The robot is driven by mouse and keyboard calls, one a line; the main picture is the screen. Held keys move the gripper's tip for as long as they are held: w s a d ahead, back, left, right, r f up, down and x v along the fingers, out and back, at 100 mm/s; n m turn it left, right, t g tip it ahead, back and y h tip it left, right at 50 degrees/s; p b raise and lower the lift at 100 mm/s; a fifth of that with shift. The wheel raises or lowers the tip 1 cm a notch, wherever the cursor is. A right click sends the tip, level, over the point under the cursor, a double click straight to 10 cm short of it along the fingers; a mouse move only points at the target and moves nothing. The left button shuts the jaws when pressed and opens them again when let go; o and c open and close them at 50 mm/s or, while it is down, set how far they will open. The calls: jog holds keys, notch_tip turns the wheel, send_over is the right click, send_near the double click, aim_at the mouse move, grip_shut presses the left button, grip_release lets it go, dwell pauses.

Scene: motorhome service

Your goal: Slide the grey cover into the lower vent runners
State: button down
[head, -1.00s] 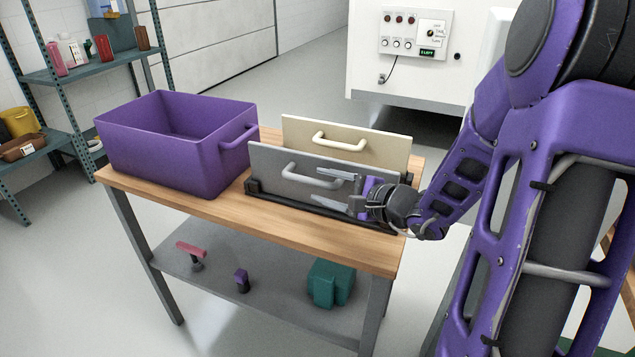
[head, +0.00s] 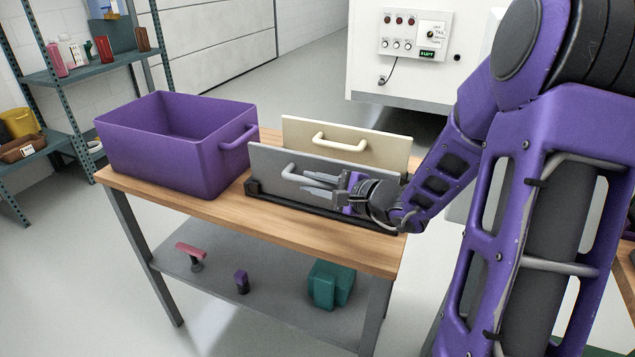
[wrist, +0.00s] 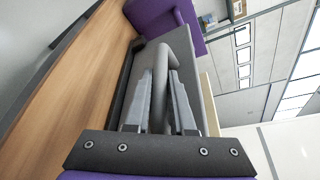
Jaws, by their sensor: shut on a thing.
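The grey cover (head: 268,168) stands upright in a black rack (head: 290,208) on the wooden bench, with a pale bar handle (head: 291,174) on its front face. My gripper (head: 318,187) is at the front of the cover and shut on its handle. In the wrist view my gripper (wrist: 160,72) has one finger on each side of the handle (wrist: 161,95), with the cover's grey face (wrist: 140,62) behind. My gripper and wrist hide the cover's right part. I cannot make out the lower vent runners in either view.
A cream panel (head: 370,135) with a similar handle stands just behind the grey cover. A purple bin (head: 215,165) sits to the left on the bench (head: 225,213). A white cabinet with a control panel (head: 414,34) stands behind. Open floor lies between bench and cabinet.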

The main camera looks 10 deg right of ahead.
jog(key=shift+r, duration=0.1)
notch_tip(320, 180, up, 10)
jog(key=shift+f+p, duration=0.1)
jog(key=shift+p, duration=1.05)
